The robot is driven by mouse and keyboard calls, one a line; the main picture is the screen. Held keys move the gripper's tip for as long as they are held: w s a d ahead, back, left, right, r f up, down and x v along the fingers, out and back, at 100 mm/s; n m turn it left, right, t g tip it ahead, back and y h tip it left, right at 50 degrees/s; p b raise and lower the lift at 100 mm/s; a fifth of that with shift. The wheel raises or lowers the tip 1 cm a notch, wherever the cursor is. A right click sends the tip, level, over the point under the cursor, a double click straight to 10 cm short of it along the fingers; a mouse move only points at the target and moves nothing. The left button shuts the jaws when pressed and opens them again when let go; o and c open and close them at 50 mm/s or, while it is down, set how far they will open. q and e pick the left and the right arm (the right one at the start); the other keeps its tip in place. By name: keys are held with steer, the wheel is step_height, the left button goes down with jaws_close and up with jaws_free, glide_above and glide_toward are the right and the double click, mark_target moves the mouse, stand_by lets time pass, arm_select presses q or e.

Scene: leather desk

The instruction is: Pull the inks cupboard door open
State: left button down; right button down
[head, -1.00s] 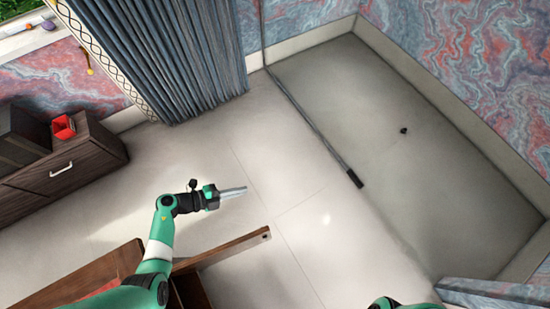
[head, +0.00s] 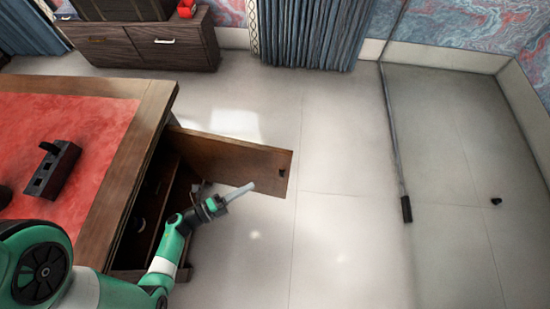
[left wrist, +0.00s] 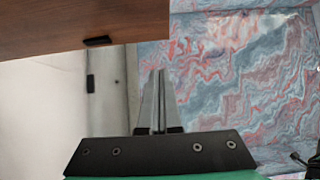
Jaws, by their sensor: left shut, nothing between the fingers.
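The cupboard door (head: 235,157) is a brown wooden panel standing swung out from the right side of the desk, with a small dark fitting (head: 282,173) near its free edge. The cupboard (head: 150,222) behind it shows a dark, open inside. My left gripper (head: 250,186) is shut and empty, and appears just below the door in the head view. I cannot tell whether it touches the door. In the left wrist view the shut fingers (left wrist: 158,75) point up, beside a brown panel (left wrist: 80,22) with a black fitting (left wrist: 97,41). My right gripper is out of view.
The desk (head: 155,100) with its red leather top (head: 70,130) fills the left, with a dark block (head: 52,168) on it. A low cabinet (head: 140,45) stands at the back. A glass-like panel with a dark-ended rail (head: 406,208) stands right. Floor beyond the door is clear.

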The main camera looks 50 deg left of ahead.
arm_select(q)
steer(key=b, duration=0.3)
glide_toward(287, 159)
steer(key=w+d, duration=0.2)
steer(key=d, duration=0.1)
steer(key=w+a, duration=0.1)
steer(key=w+a+b, duration=0.1)
steer(key=w, duration=0.1)
steer(key=shift+w+r, duration=0.1)
steer(key=shift+w, duration=0.05)
steer(key=shift+w+a, duration=0.25)
steer(key=shift+w, duration=0.05)
